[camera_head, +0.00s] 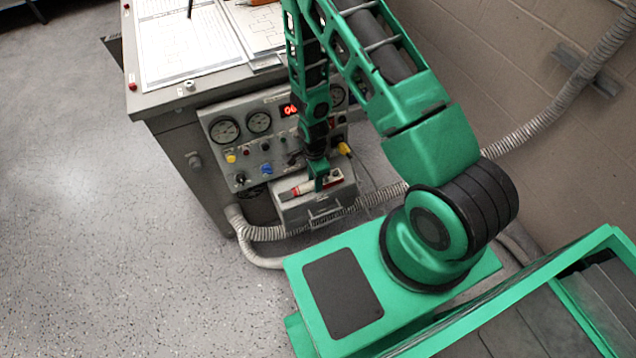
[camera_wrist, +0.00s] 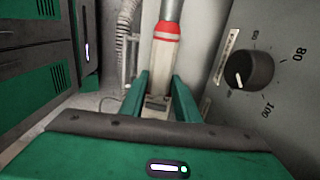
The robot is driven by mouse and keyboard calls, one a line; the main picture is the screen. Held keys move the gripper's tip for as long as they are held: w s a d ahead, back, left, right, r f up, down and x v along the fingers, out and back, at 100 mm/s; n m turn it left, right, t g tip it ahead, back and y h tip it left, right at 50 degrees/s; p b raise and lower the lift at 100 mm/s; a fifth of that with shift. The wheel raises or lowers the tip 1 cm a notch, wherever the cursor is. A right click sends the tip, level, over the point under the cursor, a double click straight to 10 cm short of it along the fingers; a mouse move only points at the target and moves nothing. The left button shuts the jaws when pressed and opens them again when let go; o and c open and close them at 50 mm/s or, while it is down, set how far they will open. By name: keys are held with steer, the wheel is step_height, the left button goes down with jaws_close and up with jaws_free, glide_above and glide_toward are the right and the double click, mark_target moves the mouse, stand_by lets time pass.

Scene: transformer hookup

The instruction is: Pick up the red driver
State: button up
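The driver shows a red part (camera_head: 289,193) and a pale part on the small grey ledge at the front of the grey console, lying slanted in the head view. In the wrist view its red band (camera_wrist: 166,29) and cream body lie straight ahead, with a grey section beyond the band. My gripper (camera_head: 319,183) points down at the driver's middle and hides part of it. In the wrist view my gripper's green fingers (camera_wrist: 161,80) stand apart, one on each side of the cream body's near end. Whether they touch it is not clear.
The console panel (camera_head: 250,150) with gauges, knobs and a red display stands close behind my gripper. A dial knob (camera_wrist: 248,70) is close at right in the wrist view. A ribbed hose (camera_head: 265,233) runs below the ledge. Floor at left is clear.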

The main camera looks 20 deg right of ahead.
jaws_close()
steer(key=shift+r, duration=0.1)
steer(key=shift+w+r, duration=0.1)
steer(key=shift+r, duration=0.5)
steer(key=r, duration=0.2)
steer(key=a+r, duration=0.1)
steer(key=shift+s+r, duration=0.25)
steer(key=s+a+r, duration=0.4)
steer(key=a+r, duration=0.2)
steer(key=a, duration=0.3)
steer(key=shift+s+a, duration=0.15)
steer(key=shift+a, duration=0.2)
steer(key=shift+r, duration=0.1)
steer(key=shift+c, duration=0.3)
jaws_free()
jaws_close()
